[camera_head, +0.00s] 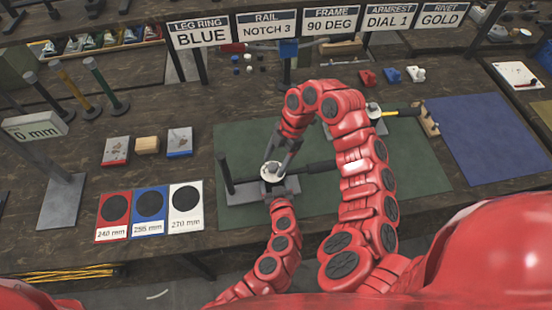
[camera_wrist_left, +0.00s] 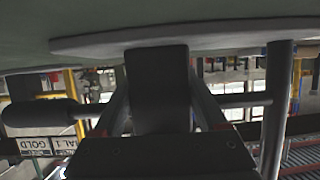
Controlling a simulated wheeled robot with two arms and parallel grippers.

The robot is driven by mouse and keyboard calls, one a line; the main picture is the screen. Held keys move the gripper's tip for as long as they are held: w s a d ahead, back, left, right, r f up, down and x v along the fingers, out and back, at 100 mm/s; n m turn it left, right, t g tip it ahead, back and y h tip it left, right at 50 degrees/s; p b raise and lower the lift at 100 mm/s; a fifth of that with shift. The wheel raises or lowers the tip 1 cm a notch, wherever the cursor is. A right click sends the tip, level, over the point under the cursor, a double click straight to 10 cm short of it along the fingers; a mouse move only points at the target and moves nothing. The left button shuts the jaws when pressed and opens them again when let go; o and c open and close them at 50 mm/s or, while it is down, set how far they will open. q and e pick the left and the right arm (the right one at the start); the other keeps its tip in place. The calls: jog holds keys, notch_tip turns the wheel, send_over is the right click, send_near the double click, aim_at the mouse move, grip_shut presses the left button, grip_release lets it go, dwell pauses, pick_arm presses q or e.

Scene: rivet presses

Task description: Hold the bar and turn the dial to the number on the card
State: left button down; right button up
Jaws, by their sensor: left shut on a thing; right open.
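The pale round dial (camera_head: 272,171) sits at the middle of a dark bar assembly over the green mat. The bar's black padded end (camera_head: 321,167) points right; it also shows in the left wrist view (camera_wrist_left: 40,114). My left gripper (camera_head: 272,188) is shut on the bar just below the dial; in the left wrist view a dark block (camera_wrist_left: 158,85) of it fills the space between the fingers. My right gripper (camera_head: 278,156) is open, pointing down at the dial, its fingertips around or just above it. The dial's marks are too small to read. The armrest card (camera_head: 391,20) reads DIAL 1.
A grey upright post (camera_head: 225,173) stands left of the dial. Red, blue and white pads (camera_head: 150,204) lie left of the green mat (camera_head: 233,145). A blue mat (camera_head: 490,135) lies clear at right. Other cards stand along the back.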

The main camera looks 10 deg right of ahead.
jog(key=shift+f+m, duration=0.1)
jog(key=shift+m, duration=0.3)
